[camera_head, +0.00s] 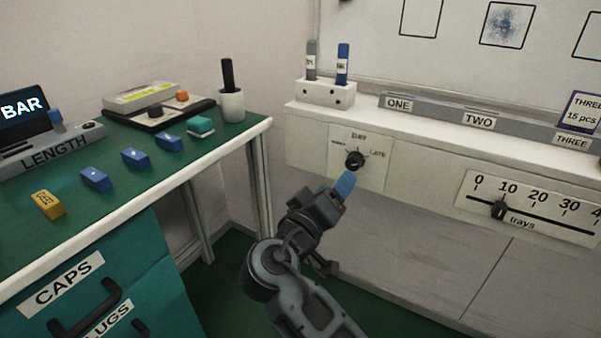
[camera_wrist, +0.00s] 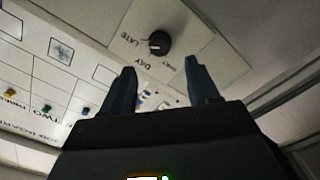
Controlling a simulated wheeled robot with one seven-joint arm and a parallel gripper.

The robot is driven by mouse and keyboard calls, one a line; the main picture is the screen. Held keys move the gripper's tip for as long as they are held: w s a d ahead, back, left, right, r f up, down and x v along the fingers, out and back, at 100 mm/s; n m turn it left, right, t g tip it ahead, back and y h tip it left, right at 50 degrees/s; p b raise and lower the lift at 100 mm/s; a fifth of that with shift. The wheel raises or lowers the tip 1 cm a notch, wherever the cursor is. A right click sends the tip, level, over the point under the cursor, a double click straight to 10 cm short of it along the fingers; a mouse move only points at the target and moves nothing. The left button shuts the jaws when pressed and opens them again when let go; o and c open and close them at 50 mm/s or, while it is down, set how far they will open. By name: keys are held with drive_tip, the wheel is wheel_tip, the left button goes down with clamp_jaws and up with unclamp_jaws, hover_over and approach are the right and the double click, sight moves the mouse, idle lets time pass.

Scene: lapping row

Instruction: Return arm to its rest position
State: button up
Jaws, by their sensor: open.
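My gripper (camera_head: 344,187) is raised in front of the white wall unit, just below and left of a black rotary knob (camera_head: 355,160) on a pale plate. In the wrist view my gripper (camera_wrist: 160,82) shows two blue fingers spread apart with nothing between them. The knob (camera_wrist: 159,43) appears beyond the fingertips with a visible gap in the picture, near printed words such as DAY and LATE. In the head view the knob's pointer direction is too small to tell.
A slider (camera_head: 499,209) marked trays is at right. A ledge (camera_head: 450,115) with a marker holder (camera_head: 325,94) runs above. Floor space lies between bench and unit.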

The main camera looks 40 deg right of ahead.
drive_tip(key=s+a+f+n+t+y, duration=0.3)
drive_tip(key=s+f+y, duration=0.2)
drive_tip(key=f, duration=0.3)
drive_tip(key=s+a+f+n+t+y, duration=0.2)
drive_tip(key=s+a+f+n+y, duration=0.15)
drive_tip(key=s+f, duration=0.35)
drive_tip(key=s+a+t+y, duration=0.2)
drive_tip(key=s+a+y, duration=0.5)
drive_tip(key=s, duration=0.5)
drive_tip(key=s+a+r+m+t+y, duration=0.1)
drive_tip(key=s+r+m+t+y, duration=0.1)
drive_tip(key=s+r, duration=0.9)
wheel_tip(320, 180, up, 23)
drive_tip(key=p, duration=2.4)
drive_tip(key=shift+w+a, duration=0.2)
drive_tip(key=shift+w, duration=0.15)
